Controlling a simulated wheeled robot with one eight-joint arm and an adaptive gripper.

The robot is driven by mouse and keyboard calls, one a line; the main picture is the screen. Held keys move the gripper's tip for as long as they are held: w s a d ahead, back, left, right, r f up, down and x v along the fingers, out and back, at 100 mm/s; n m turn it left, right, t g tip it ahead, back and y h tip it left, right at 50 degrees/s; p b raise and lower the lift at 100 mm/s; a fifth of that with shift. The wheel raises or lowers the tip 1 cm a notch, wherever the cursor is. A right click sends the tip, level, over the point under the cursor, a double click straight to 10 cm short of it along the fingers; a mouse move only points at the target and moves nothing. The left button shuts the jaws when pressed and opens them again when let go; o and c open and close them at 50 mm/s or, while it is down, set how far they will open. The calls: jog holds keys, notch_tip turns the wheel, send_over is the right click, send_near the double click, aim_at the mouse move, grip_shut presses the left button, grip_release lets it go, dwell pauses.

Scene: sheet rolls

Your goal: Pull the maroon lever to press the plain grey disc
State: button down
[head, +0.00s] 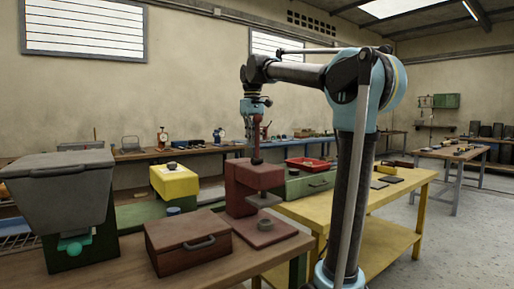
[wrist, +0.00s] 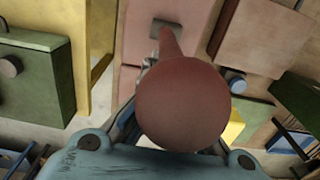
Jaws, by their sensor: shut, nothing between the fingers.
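The maroon press (head: 254,185) stands on the wooden bench in the head view. Its maroon lever (head: 257,143) rises upright from the top. A grey disc (head: 265,225) lies on the press base, below the head of the press. My gripper (head: 254,112) is at the upper end of the lever and is shut with nothing held. In the wrist view the lever's round knob (wrist: 180,103) fills the middle, very close to the camera, with its shaft (wrist: 168,42) behind it. The knob hides most of my fingers there; whether they touch it is unclear.
A maroon box with a handle (head: 187,241) sits left of the press. A grey-lidded green bin (head: 62,185) is further left. A yellow block (head: 174,181) and a red tray (head: 308,164) stand behind. A yellow table (head: 400,185) is at the right.

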jog(key=shift+w+a, duration=1.85)
jog(key=shift+w, duration=0.85)
notch_tip(320, 180, up, 10)
jog(key=w+a, duration=0.1)
jog(key=shift+w, duration=0.3)
